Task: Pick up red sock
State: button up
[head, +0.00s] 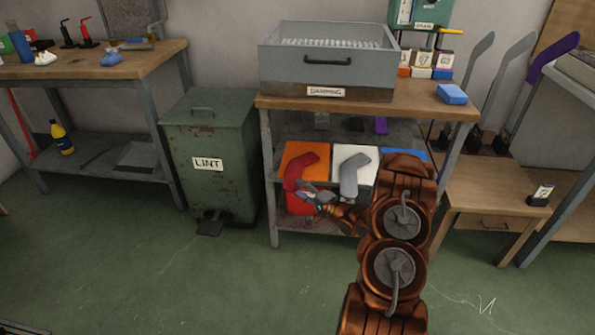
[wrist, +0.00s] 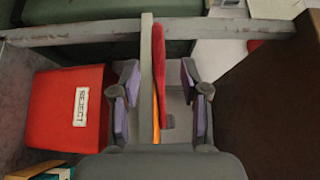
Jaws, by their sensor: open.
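The red sock (head: 293,168) lies against an orange panel under the table in the head view, its foot end low at the left. In the wrist view the red sock (wrist: 159,55) shows nearly edge-on as a narrow red strip beside a grey bar. My gripper (head: 312,194) is at the sock's lower part in the head view. In the wrist view my gripper (wrist: 158,100) is open, with one purple-padded finger on each side of the strip. I cannot tell whether either finger touches it. My arm hides part of the shelf to the right.
A grey sock (head: 352,174) lies on a white panel (head: 340,153) just right of the red one. A red REJECT bin (wrist: 66,108) stands left of my fingers. The green LINT bin (head: 212,150) stands left of the table. A grey bar (wrist: 147,75) runs close beside the sock.

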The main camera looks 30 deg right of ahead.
aim_at(285, 178)
jog(key=b+x, duration=0.1)
jog(key=x, duration=0.2)
jog(key=shift+w+f, duration=0.2)
jog(key=shift+w, duration=0.2)
jog(key=shift+w+a+r, duration=0.15)
jog(key=shift+w+a, duration=0.05)
jog(key=shift+w, duration=0.5)
grip_shut()
